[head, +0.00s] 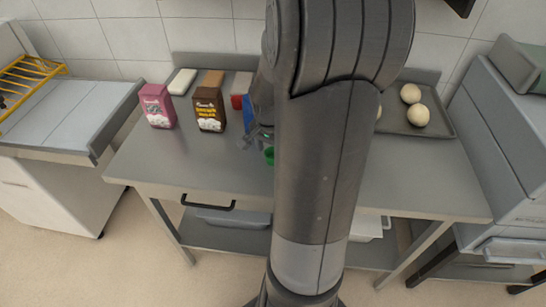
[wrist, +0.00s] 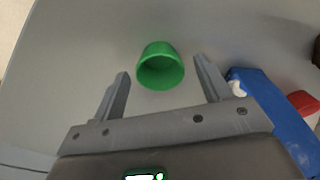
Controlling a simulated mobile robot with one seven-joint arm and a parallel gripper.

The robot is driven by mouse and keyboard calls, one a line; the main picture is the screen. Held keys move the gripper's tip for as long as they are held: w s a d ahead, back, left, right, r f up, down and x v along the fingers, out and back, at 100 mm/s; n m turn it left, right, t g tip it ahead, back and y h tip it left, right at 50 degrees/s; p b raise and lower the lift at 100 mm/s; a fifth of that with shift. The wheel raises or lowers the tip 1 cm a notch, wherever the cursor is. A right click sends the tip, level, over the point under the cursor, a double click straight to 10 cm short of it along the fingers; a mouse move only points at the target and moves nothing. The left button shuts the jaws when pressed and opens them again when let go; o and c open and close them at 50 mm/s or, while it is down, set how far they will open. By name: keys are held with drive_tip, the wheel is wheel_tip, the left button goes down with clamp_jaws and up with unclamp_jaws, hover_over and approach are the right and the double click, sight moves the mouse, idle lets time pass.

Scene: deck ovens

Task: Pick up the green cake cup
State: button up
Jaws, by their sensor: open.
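The green cake cup (wrist: 160,66) sits on the grey metal table, its open mouth facing the wrist camera. In the head view only a small part of the green cup (head: 269,155) shows; my arm hides the rest. My gripper (wrist: 162,67) is open and empty, with one finger on each side of the cup in the wrist view. The fingertips reach about level with the cup in the picture; neither finger visibly touches it. I cannot tell the height of the fingers above the table.
A blue package (wrist: 268,112) lies close to the right finger, with a red item (wrist: 303,102) beyond it. A pink carton (head: 157,106) and a brown carton (head: 209,109) stand at the table's back left. A tray (head: 436,125) with dough balls is at the right. Bare table lies left of the cup.

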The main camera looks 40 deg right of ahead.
drive_tip(key=shift+f, duration=0.85)
drive_tip(key=c, duration=1)
drive_tip(key=shift+r, duration=0.1)
